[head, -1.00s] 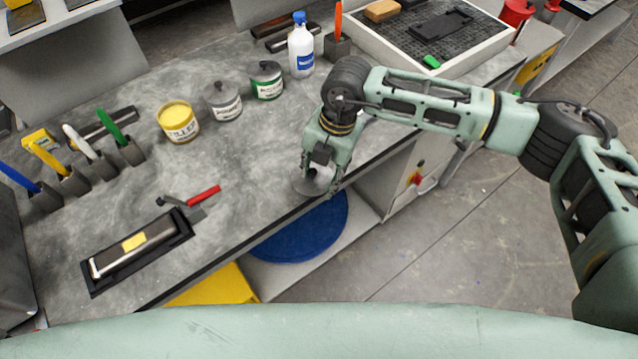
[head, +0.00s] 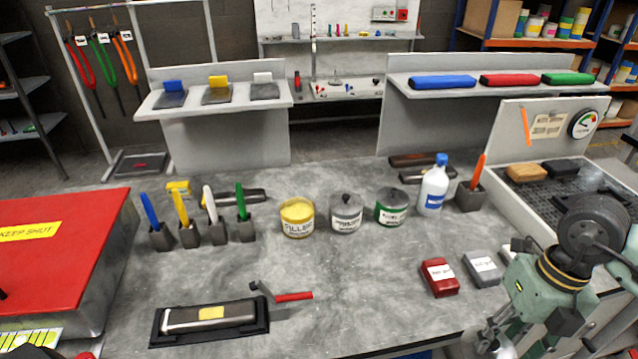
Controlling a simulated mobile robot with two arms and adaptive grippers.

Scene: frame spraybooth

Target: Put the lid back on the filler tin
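The filler tin (head: 298,219) stands upright on the grey bench in the head view. It has a pale label reading FILLER, and its top shows yellow with no grey knobbed lid on it. My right gripper (head: 510,340) is low at the right, at the bench's front edge, well apart from the tin. A light grey disc, which looks like the lid (head: 489,340), is at its fingers and seems to be held. The fingertips are partly cut off by the picture's bottom edge. My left gripper is not in view.
Red (head: 439,277) and grey (head: 482,268) blocks lie near my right arm. A red-handled tool (head: 290,297) lies in front.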

